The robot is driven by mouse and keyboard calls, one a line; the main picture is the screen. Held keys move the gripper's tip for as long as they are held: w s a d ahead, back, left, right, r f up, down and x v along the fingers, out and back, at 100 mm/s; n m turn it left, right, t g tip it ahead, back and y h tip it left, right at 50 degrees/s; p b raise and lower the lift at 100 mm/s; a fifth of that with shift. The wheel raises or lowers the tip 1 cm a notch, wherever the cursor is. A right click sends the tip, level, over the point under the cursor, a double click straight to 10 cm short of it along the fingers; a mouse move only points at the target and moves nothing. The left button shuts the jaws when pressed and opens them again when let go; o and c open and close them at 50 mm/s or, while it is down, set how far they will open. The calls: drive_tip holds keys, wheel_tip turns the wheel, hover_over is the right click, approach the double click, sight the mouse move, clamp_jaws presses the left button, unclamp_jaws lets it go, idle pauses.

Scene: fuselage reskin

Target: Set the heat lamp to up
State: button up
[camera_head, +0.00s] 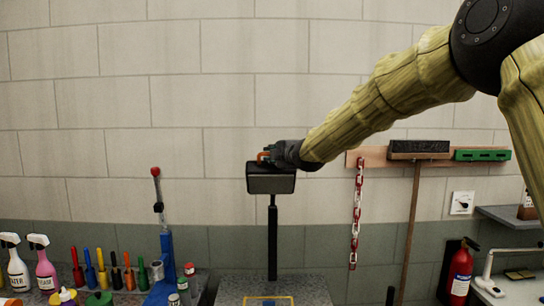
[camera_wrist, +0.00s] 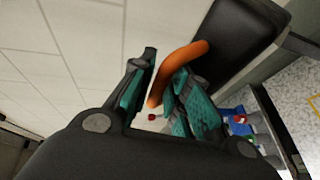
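The heat lamp (camera_head: 271,183) is a dark box-shaped head on a black upright post (camera_head: 272,240), in the middle of the head view. Its broad front side faces the camera. An orange handle (camera_head: 262,155) shows at the top of the head. My gripper (camera_head: 268,154) reaches it from the right and covers part of it. The dark lamp head (camera_wrist: 235,45) is beyond the fingers. Its heating face cannot be made out.
The lamp post rises from a speckled grey surface (camera_head: 245,286). Bottles, screwdrivers and a blue stand (camera_head: 167,258) are at the lower left. A red-white chain (camera_head: 356,215), a broom (camera_head: 412,220) and a fire extinguisher (camera_head: 459,272) are at the right. The wall above the lamp is clear.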

drive_tip(key=shift+o, duration=0.9)
drive_tip(key=shift+d, duration=0.15)
drive_tip(key=shift+s+a, duration=0.1)
drive_tip(key=shift+a, duration=0.1)
drive_tip(key=v, duration=1.2)
drive_tip(key=shift+d, duration=0.15)
drive_tip(key=shift+f, duration=0.1)
